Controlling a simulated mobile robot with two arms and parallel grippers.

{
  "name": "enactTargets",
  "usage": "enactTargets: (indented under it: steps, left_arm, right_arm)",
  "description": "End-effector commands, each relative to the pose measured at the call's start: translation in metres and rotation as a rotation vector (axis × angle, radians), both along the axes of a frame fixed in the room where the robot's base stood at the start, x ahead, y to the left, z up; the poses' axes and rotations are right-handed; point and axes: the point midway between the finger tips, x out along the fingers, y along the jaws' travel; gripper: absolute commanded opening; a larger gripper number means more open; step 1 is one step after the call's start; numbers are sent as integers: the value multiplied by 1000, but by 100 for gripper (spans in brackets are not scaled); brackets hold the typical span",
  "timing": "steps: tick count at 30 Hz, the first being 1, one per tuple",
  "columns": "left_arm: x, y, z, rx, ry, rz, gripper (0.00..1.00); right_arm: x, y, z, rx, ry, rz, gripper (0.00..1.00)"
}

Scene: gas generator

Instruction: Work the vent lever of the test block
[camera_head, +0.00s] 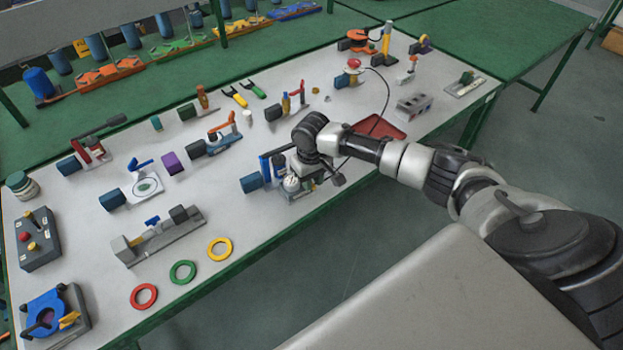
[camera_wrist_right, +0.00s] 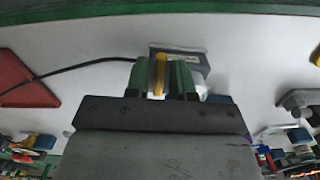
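In the right wrist view a grey block (camera_wrist_right: 202,62), which I take to be the test block, lies near the table's front edge. A narrow yellow lever (camera_wrist_right: 159,72) stands in front of it, between the two green-sided fingers of my right gripper (camera_wrist_right: 160,82). The fingers look apart, one on each side of the lever; I see no clear contact. In the head view my right gripper (camera_head: 298,180) is low over the front of the table and hides much of the block. My left gripper is not in view.
A red tray (camera_head: 384,127) and a black cable (camera_wrist_right: 75,68) lie beside the right gripper. Blue upright parts (camera_head: 265,168) stand close on its left. Other fixtures, such as a grey vise (camera_head: 160,240), crowd the white table (camera_head: 230,195). A grey block (camera_head: 414,107) stands farther right.

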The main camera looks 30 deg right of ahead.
Motion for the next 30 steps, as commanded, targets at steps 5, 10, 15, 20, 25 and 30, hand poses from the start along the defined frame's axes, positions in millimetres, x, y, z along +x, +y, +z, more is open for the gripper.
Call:
enactTargets:
  steps: [5, 10, 15, 20, 25, 30]
  left_arm:
    - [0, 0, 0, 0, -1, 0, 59]
    - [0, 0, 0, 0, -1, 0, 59]
    - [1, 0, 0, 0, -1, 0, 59]
    - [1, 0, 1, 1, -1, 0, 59]
    - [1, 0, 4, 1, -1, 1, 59]
    - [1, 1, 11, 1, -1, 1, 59]
  right_arm:
    - [0, 0, -3, 0, -1, 1, 23]
    - [0, 1, -3, 0, 0, 1, 19]
    - [0, 1, -3, 0, 0, 1, 0]
    - [0, 0, -3, 0, 0, 5, 0]
    - [0, -1, -2, 1, 1, 39, 0]
    - [-1, -4, -2, 2, 3, 124, 0]
